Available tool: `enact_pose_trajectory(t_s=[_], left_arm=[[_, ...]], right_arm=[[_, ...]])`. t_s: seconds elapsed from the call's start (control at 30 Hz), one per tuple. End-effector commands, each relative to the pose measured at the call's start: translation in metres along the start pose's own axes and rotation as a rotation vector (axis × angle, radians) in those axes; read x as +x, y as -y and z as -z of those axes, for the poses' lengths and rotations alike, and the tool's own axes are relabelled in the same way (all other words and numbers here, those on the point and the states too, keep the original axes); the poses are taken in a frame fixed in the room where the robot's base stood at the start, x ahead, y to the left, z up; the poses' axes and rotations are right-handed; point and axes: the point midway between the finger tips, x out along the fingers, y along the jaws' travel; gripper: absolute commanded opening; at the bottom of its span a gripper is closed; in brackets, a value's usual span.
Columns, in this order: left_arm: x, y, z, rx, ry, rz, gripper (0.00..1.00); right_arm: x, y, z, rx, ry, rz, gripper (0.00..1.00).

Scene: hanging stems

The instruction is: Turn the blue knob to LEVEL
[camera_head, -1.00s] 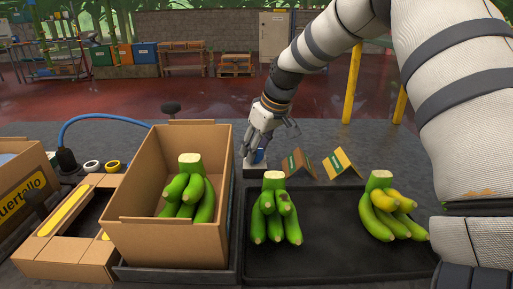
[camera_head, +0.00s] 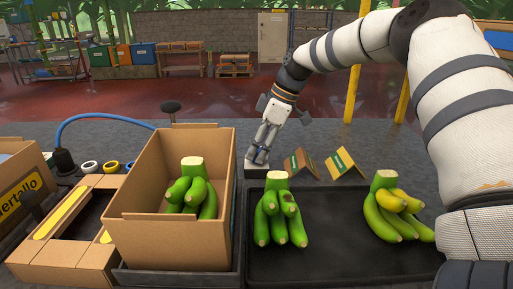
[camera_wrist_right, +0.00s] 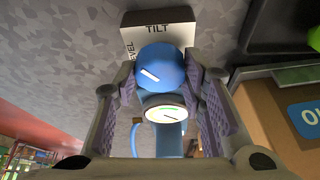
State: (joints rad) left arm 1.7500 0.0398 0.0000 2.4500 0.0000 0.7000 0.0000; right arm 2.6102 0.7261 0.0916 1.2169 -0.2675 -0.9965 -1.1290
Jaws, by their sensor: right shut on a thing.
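The blue knob (camera_wrist_right: 160,65) sits between the fingers of my right gripper (camera_head: 259,160) in the right wrist view. Both fingers are closed against its sides. The knob has a white mark that lies slanted on its face. Behind it is a white plate (camera_wrist_right: 158,27) with TILT printed along the top and LEVEL along the left side. Below the knob in that view is a round gauge (camera_wrist_right: 166,112) with a green band and a dark needle. In the head view the gripper hides the knob. My left gripper is not in view.
An open cardboard box (camera_head: 170,236) with a green banana bunch (camera_head: 191,189) stands left of the gripper. A black tray (camera_head: 335,255) in front holds two more bunches.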

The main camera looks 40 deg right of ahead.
Motion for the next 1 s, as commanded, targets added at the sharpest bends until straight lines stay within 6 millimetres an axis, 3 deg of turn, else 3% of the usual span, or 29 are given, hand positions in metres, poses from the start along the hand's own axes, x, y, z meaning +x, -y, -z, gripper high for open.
enact_pose_trajectory(t_s=[0.6, 1.0], left_arm=[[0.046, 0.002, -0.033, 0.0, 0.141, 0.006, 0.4], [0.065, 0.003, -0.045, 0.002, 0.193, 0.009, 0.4]], right_arm=[[0.007, -0.004, -0.001, -0.522, 0.006, 0.223, 0.1], [0.005, -0.005, 0.001, -0.754, 0.004, 0.316, 0.1]])
